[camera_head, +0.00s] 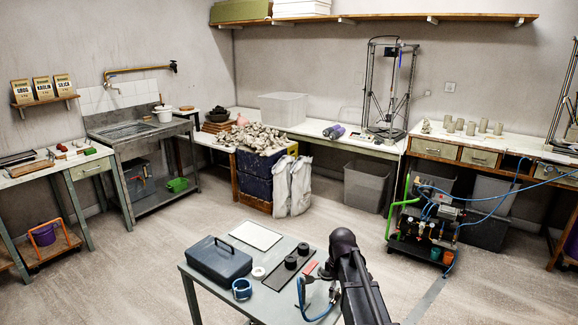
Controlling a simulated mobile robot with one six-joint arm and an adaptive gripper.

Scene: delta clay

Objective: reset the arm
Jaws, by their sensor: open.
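My arm (362,287) shows in the head view at the lower middle right. Its dark joint is at the top, and its links run down to the bottom edge. It stands in front of the right side of a small grey table (215,283). I cannot make out my gripper's fingers; they are hidden or outside the picture. No held object can be seen.
On the small table are a blue-grey case (219,259), a white board (255,235), a blue ring-shaped item (242,289) and dark round pieces. A wheeled pump unit (425,225) with hoses stands right. Open floor (150,270) lies left.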

